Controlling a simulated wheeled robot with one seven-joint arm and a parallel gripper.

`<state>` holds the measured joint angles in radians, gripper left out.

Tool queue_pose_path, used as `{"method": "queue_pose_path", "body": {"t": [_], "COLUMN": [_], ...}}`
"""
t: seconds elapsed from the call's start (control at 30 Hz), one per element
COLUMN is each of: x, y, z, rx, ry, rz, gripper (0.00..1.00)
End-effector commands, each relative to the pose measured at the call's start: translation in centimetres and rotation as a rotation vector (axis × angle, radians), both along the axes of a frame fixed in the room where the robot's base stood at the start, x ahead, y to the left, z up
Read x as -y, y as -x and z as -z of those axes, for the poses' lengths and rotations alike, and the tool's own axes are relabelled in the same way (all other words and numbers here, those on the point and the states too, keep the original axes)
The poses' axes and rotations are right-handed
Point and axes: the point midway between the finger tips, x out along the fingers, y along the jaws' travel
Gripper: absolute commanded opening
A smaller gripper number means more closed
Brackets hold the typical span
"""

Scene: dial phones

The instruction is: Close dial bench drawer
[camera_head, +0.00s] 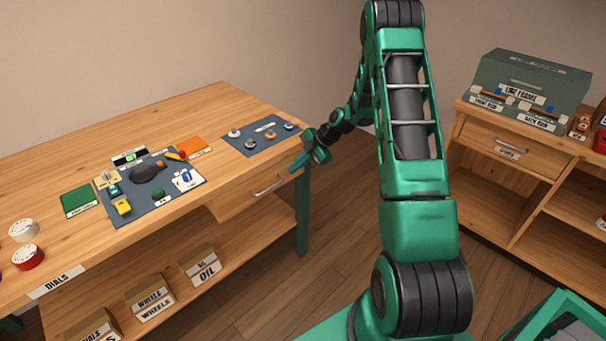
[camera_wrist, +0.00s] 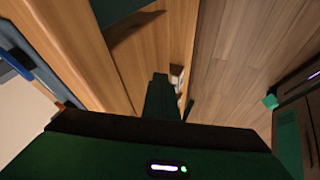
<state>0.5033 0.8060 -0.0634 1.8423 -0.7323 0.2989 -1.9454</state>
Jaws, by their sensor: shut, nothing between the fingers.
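The wooden dial bench (camera_head: 100,130) fills the left of the head view. Its drawer (camera_head: 240,202), with a metal bar handle (camera_head: 269,187), is under the right part of the top. The drawer front looks close to the bench front; I cannot tell whether a small gap is left. My gripper (camera_head: 294,169) is at the bench's right front corner, just above and right of the handle, pointing down-left. It is shut and empty. In the wrist view its dark green fingers (camera_wrist: 161,90) are together beside wooden faces. I cannot tell whether they touch the wood.
Blue mats with tools and knobs (camera_head: 262,134) lie on the bench top. Boxes of wheels and oil (camera_head: 199,268) stand on the lower shelf. A second wooden cabinet (camera_head: 490,180) with a grey toolbox (camera_head: 525,85) is at right. Open floor (camera_head: 320,235) lies between.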

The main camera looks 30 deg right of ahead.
Motion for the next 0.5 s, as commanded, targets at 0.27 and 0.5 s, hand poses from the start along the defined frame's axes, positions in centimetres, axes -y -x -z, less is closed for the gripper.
{"method": "queue_pose_path", "body": {"t": [0.27, 0.5], "x": [-0.3, -0.4], "y": [-1.3, -1.5], "z": [0.0, -0.1], "rx": [0.005, 0.01], "ry": [0.001, 0.001], "rz": [0.0, -0.001], "gripper": [0.0, 0.0]}}
